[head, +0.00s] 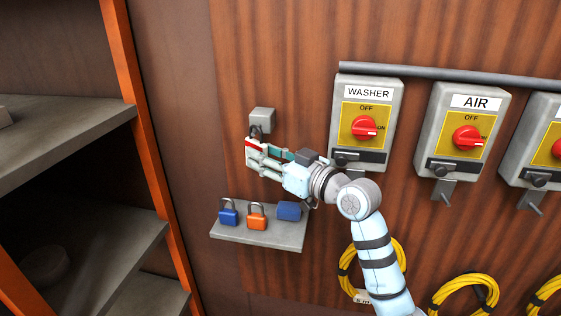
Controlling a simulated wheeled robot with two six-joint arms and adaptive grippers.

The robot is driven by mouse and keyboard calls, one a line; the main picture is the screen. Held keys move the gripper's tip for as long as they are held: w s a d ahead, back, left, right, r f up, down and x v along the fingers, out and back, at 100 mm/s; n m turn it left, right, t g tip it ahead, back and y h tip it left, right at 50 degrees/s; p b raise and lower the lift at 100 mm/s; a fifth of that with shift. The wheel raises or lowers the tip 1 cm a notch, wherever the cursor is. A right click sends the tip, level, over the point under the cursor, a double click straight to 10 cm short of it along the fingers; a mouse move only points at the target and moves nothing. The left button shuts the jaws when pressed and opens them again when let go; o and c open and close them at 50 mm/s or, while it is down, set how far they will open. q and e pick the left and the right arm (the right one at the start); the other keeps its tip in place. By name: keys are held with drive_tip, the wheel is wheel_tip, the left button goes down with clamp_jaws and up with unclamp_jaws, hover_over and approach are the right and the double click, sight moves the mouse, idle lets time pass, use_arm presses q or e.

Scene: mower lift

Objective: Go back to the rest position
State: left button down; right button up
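My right gripper (254,155) is in front of the wall, just below a small grey wall block (262,119). A dark loop hangs under this block, right above the fingertips. A bit of red shows at the fingertips, but it is too small to tell what it is. The fingers point left, and I cannot tell whether they are open or shut on something. My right arm comes up from the lower right. My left gripper is not in view.
A small shelf (258,236) below the gripper holds a blue padlock (228,214), an orange padlock (256,218) and a dark blue object (289,211). The WASHER box (366,122) and AIR box (466,132) stand right. Yellow cables (347,272) hang below. A grey-shelved rack (70,140) is left.

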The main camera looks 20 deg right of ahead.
drive_tip(key=v, duration=0.9)
drive_tip(key=s+f+m+g+h, duration=0.1)
drive_tip(key=s+f+g+h, duration=0.15)
drive_tip(key=f, duration=0.75)
drive_tip(key=s+f+m+g+h, duration=0.1)
drive_tip(key=s+f+g, duration=0.15)
drive_tip(key=f, duration=0.65)
drive_tip(key=s+d+f+m+g+h, duration=0.1)
drive_tip(key=s+f+g+h, duration=0.25)
drive_tip(key=s+f, duration=0.75)
drive_tip(key=s+d+f+m+g+h, duration=0.2)
drive_tip(key=s+f+g, duration=0.2)
drive_tip(key=s+f, duration=0.75)
drive_tip(key=s+d+f+g, duration=0.1)
drive_tip(key=s+f, duration=0.1)
drive_tip(key=f, duration=0.6)
drive_tip(key=s+f, duration=0.2)
drive_tip(key=f, duration=0.6)
drive_tip(key=s+f+g+b, duration=0.1)
drive_tip(key=s+f, duration=1.2)
drive_tip(key=shift+s+d, duration=0.4)
drive_tip(key=shift+d, duration=0.1)
